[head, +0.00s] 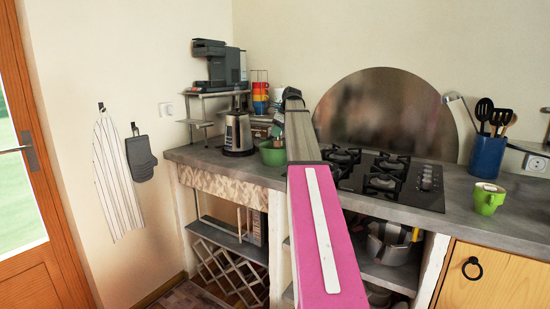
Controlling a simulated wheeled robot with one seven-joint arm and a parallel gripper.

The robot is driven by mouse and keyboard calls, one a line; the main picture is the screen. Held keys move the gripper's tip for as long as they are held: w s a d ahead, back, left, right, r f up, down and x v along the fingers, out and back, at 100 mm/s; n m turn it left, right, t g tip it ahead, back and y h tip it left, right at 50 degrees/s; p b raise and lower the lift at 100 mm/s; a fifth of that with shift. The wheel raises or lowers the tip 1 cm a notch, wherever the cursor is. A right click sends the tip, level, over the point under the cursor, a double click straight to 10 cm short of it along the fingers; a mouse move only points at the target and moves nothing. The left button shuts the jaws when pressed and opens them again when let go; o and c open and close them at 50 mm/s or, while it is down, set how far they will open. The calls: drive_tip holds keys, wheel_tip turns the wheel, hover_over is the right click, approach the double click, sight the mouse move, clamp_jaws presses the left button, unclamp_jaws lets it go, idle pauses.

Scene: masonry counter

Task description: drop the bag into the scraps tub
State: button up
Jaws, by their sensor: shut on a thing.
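A green tub (272,153) stands on the grey counter, just left of my arm and right of the kettle. It is the only tub I can make out, and my arm covers its right edge. I cannot see into it. My pink and grey arm reaches up through the middle of the view over the counter.
A steel kettle (238,132) and a shelf with a coffee machine (220,64) and stacked coloured cups (260,92) stand left of the tub. Right of my arm are a gas hob (385,177), a green mug (487,198) and a blue utensil pot (487,154).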

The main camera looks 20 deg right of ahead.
drive_tip(key=o, duration=0.7)
drive_tip(key=v, duration=1)
drive_tip(key=shift+s+r, duration=0.1)
drive_tip(key=shift+r, duration=0.3)
